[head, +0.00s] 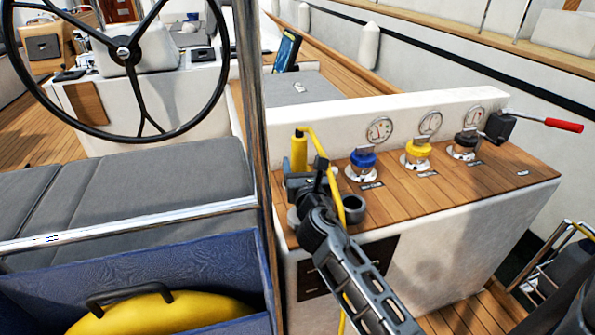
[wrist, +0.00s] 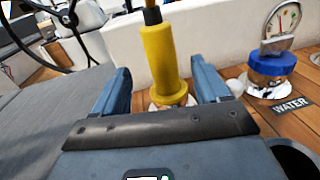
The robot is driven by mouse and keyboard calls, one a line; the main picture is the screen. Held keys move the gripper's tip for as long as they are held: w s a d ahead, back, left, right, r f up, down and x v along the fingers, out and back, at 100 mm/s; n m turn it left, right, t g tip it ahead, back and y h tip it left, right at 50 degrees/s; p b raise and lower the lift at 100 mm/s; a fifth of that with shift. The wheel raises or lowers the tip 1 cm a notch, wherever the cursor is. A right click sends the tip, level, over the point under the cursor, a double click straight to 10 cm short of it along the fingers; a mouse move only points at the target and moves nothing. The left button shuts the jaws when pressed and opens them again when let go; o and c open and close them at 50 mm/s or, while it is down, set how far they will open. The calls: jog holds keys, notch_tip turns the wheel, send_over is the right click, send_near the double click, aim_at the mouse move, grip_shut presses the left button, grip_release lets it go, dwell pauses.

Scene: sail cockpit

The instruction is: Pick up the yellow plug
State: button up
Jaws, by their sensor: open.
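The yellow plug (head: 299,152) stands upright at the left end of the wooden-topped console. A yellow cable (head: 316,140) leaves its top, arches right and hangs down past my arm. My gripper (head: 306,180) is at the plug's lower part in the head view, where my arm hides the plug's base. In the wrist view, the plug (wrist: 160,58) rises between the two blue-grey fingers of my gripper (wrist: 160,85). The fingers are open, with visible space on both sides of the plug. A metal fitting shows at its foot.
Right of the plug stand a blue cap (head: 363,160), a yellow cap (head: 418,148) and a dark cap (head: 466,140), each with a gauge behind. A dark cup-like ring (head: 353,208) sits near the front edge.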

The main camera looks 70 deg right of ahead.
aim_at(300, 155)
jog(key=shift+f+p+x, duration=0.15)
jog(key=shift+p+x, duration=0.05)
jog(key=shift+x, duration=1.7)
jog(key=shift+f+p+x, duration=0.15)
jog(key=shift+f+x, duration=0.05)
jog(key=shift+x, duration=1.7)
jog(key=c, duration=1.3)
jog(key=shift+o, duration=0.2)
jog(key=shift+r, duration=0.15)
